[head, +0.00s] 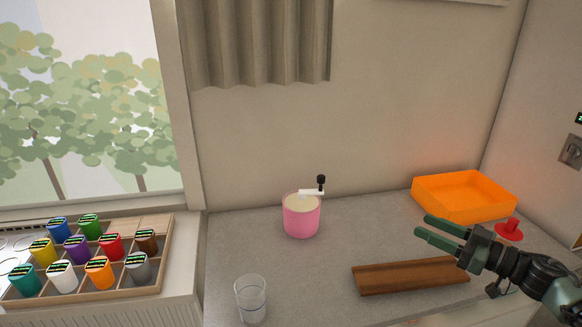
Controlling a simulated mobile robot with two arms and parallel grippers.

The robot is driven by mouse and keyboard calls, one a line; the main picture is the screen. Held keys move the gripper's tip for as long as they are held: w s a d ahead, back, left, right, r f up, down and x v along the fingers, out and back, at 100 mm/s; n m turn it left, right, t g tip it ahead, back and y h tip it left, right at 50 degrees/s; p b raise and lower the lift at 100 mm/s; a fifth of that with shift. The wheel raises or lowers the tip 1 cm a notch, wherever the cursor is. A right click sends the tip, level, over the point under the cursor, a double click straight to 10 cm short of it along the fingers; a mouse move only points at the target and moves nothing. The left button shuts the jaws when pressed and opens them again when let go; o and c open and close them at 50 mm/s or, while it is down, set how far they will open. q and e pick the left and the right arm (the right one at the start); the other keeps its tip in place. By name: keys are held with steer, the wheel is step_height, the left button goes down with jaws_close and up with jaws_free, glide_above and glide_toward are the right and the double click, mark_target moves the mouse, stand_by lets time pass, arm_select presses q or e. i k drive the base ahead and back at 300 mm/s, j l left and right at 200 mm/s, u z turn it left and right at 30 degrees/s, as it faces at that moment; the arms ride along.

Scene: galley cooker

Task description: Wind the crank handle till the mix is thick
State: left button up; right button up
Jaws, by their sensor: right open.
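A pink tub (301,220) with a pale top stands upright on the grey counter, near the wall. A white crank handle (311,192) with a black knob (321,182) sits on top of it, pointing right. The mix inside cannot be told apart from the pale top. My right gripper (422,227) is open and empty, over the right part of the counter. It points left and is well to the right of the tub, apart from it. My left gripper is not in view.
A clear glass (251,300) stands at the front of the counter (315,280). A wooden board (395,279) lies below my right gripper. An orange tray (463,212) and a red knobbed piece (509,232) are at right. A rack of coloured jars (150,286) is at left.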

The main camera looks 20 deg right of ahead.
mark_target(302, 195)
steer(key=i+j, duration=0.65)
steer(key=i, duration=0.15)
